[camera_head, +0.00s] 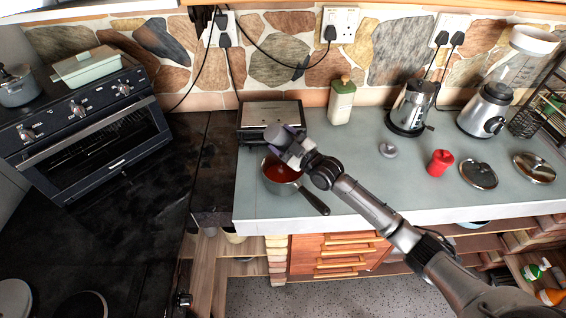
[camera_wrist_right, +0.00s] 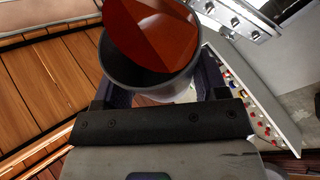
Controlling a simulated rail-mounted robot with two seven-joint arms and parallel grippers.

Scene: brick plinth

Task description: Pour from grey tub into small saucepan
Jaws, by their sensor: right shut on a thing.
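The small saucepan (camera_head: 268,184) stands on the grey-blue counter near its left end. Red contents show inside it, and its dark handle points to the lower right. My right gripper (camera_head: 290,150) is above the saucepan and shut on the grey tub (camera_head: 277,137), which is tilted over the pan. The right wrist view shows the tub (camera_wrist_right: 155,88) between the fingers of my right gripper (camera_wrist_right: 160,95), with a red-orange mass at its mouth. Whether any of it is falling into the pan I cannot tell. My left gripper is not in view.
A sandwich press (camera_head: 262,114) stands just behind the saucepan. A green-capped container (camera_head: 341,102), a kettle (camera_head: 411,108) and a blender (camera_head: 486,110) line the wall. A red object (camera_head: 440,162), a small grey piece (camera_head: 388,150) and two steel dishes (camera_head: 478,174) (camera_head: 534,168) lie to the right.

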